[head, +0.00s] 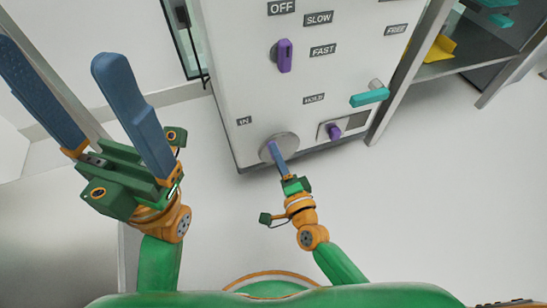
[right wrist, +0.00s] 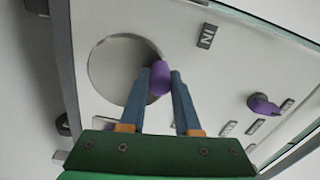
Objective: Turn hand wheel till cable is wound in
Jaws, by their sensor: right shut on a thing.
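The hand wheel (head: 289,142) is a grey disc low on the front of a white cabinet, near the "IN" label. It also shows in the right wrist view (right wrist: 112,72), where its purple knob (right wrist: 161,78) stands at the rim near the label side. My right gripper (head: 276,152) is shut on this knob, with one blue finger on each side. In the head view the fingers hide the knob. My left gripper (head: 57,62) is raised at the left with its blue fingers wide apart and nothing between them. I cannot make out the wound cable.
The white cabinet (head: 240,75) carries a purple switch (head: 285,56) near "FAST", a teal handle (head: 369,97) and a purple slider knob (head: 333,131) near "HOLD". A black cord (head: 193,50) hangs at its left. A shelf (head: 470,58) stands at the right. The floor in front is clear.

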